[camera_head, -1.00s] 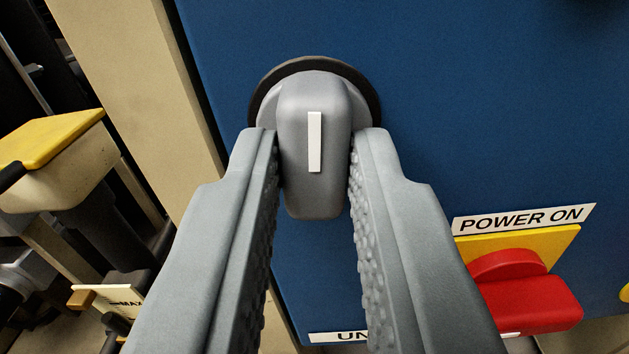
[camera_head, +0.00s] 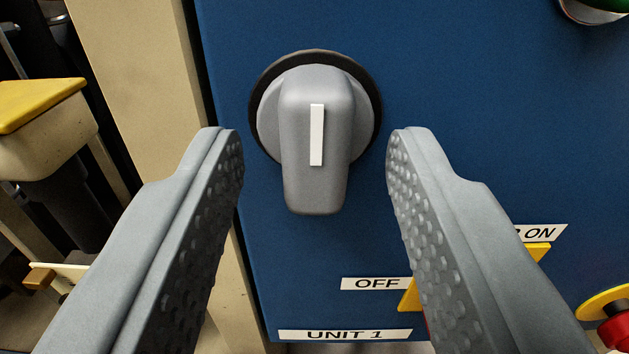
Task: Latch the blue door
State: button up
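The blue door (camera_head: 480,110) fills the middle and right of the view. A grey latch knob (camera_head: 316,185) with a white stripe sits on a dark round collar near the door's left edge. Its handle and stripe point almost straight down in the picture. My gripper (camera_head: 314,150) is open, with one finger on each side of the knob. Clear gaps show between both fingers and the knob, and nothing is held. The right finger hides part of the labels and the yellow plate low on the door.
A beige frame post (camera_head: 150,90) runs along the door's left edge. A yellow-topped part (camera_head: 40,105) stands further left. A red knob (camera_head: 615,328) is at lower right, and a green part (camera_head: 597,8) is at upper right. A "UNIT 1" label (camera_head: 345,335) is below.

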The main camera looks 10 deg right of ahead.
jog(key=s+a, duration=0.3)
jog(key=s, duration=1.4)
jog(key=s+d+r+y, duration=0.2)
jog(key=d+r, duration=0.4)
jog(key=r, duration=0.4)
jog(key=s+d+r+y, duration=0.1)
jog(key=s+d+r, duration=0.3)
jog(key=r, duration=0.6)
jog(key=s+d+r+y, duration=0.1)
jog(key=d+r+y, duration=0.1)
jog(key=d+r, duration=0.65)
jog(key=s+d+r, duration=0.4)
jog(key=s, duration=0.5)
jog(key=s+d+r+n+h, duration=0.1)
jog(key=s+d+r, duration=0.3)
jog(key=s, duration=0.5)
jog(key=s+d+r, duration=0.5)
jog(key=s, duration=0.4)
jog(key=shift+s+r+n+h, duration=0.15)
jog(key=shift+s+n+h, duration=0.2)
jog(key=shift+n+h, duration=0.05)
